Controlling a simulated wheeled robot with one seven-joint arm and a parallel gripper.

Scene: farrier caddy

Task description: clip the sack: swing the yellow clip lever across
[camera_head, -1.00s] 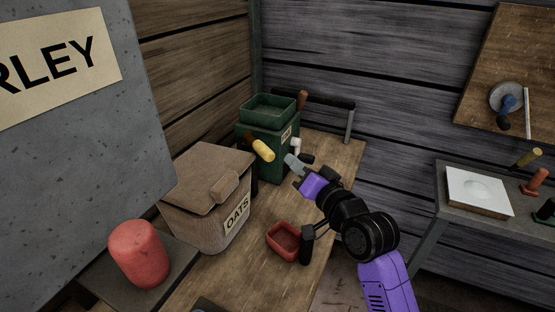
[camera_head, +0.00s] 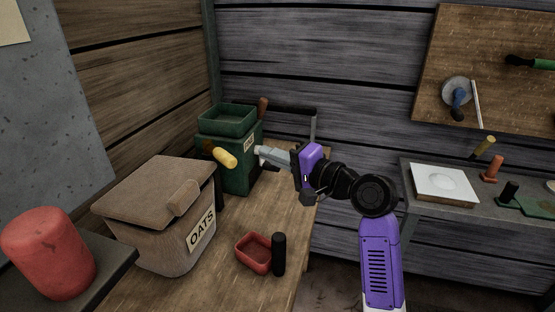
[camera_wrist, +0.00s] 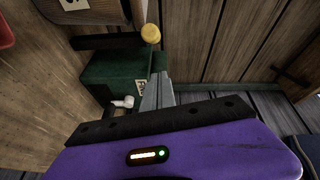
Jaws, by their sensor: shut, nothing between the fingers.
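The yellow clip lever grip (camera_head: 225,157) stands out between the oats sack and the green bin. In the wrist view the yellow end (camera_wrist: 151,33) sits on a dark bar. The brown sack (camera_head: 148,190), labelled OATS, stands on the bench with its top folded over. My gripper (camera_head: 258,152) is shut and empty, just right of the yellow grip, with a small gap seen between them. In the wrist view its closed fingertips (camera_wrist: 158,78) lie below the yellow end. Where the lever joins the clip is hidden.
A green bin (camera_head: 228,165) with an open top stands behind the lever, close to my fingers. A red tray (camera_head: 253,254) and a black upright handle (camera_head: 279,254) are at the bench front. A red cylinder (camera_head: 50,252) stands at the left.

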